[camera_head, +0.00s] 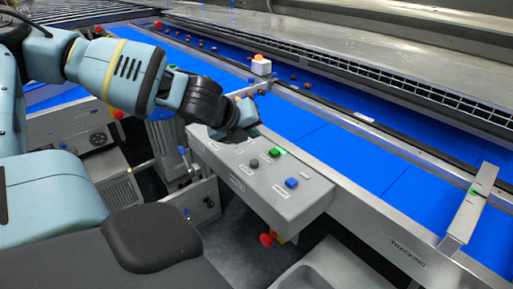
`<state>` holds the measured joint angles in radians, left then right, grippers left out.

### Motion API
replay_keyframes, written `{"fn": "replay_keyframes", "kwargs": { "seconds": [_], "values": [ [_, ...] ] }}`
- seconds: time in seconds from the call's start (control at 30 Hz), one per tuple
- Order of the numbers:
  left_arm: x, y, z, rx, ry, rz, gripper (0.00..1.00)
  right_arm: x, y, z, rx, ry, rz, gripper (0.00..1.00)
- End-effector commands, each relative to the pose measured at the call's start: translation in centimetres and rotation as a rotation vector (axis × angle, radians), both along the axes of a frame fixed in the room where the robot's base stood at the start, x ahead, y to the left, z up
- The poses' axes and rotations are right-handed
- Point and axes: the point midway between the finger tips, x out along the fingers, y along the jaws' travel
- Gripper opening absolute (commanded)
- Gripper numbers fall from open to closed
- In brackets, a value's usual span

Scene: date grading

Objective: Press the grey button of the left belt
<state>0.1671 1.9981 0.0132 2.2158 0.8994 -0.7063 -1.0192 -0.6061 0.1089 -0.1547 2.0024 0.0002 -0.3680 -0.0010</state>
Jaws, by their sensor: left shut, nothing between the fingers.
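My left gripper (243,131) is shut and empty, low over the left end of a grey control box (262,200). Whether its fingertips touch the box top cannot be told. A dark grey round button (253,163) sits on the box, to the right of and nearer than the gripper. A green button (275,152) and a blue button (291,182) are also on the box. The gripper and wrist cover part of the box's left end, so any button under them is hidden. My right gripper is not in view.
A blue belt (310,132) runs behind the box, with several dates on its far left part. A white block with an orange top (260,65) stands at the belt. A red knob (268,238) hangs below the box. A metal bracket (467,212) crosses the belt at right.

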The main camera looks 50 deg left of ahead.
Motion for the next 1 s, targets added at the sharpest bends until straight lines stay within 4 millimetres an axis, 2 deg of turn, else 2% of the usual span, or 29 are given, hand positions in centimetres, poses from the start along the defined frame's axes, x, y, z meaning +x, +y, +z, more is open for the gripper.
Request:
{"fn": "replay_keyframes", "kwargs": {
  "seconds": [0.03, 0.1, 0.4, 0.6, 1.0],
  "values": [
    [0.0, 0.0, -1.4, -0.003, 0.007, 0.000, 0.00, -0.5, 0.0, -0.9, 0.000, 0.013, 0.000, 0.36],
    [0.0, 0.0, -2.3, -0.001, 0.007, 0.000, 0.00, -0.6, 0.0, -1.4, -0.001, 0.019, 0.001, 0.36],
    [0.0, 0.0, -5.2, 0.000, 0.004, 0.001, 0.00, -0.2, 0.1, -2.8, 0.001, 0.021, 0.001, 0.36],
    [0.0, 0.0, -5.9, 0.000, 0.001, 0.000, 0.00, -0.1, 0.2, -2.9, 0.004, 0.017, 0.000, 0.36],
    [0.0, 0.0, -5.9, 0.000, 0.000, 0.000, 0.00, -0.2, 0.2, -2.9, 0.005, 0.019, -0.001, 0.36]
  ]
}}
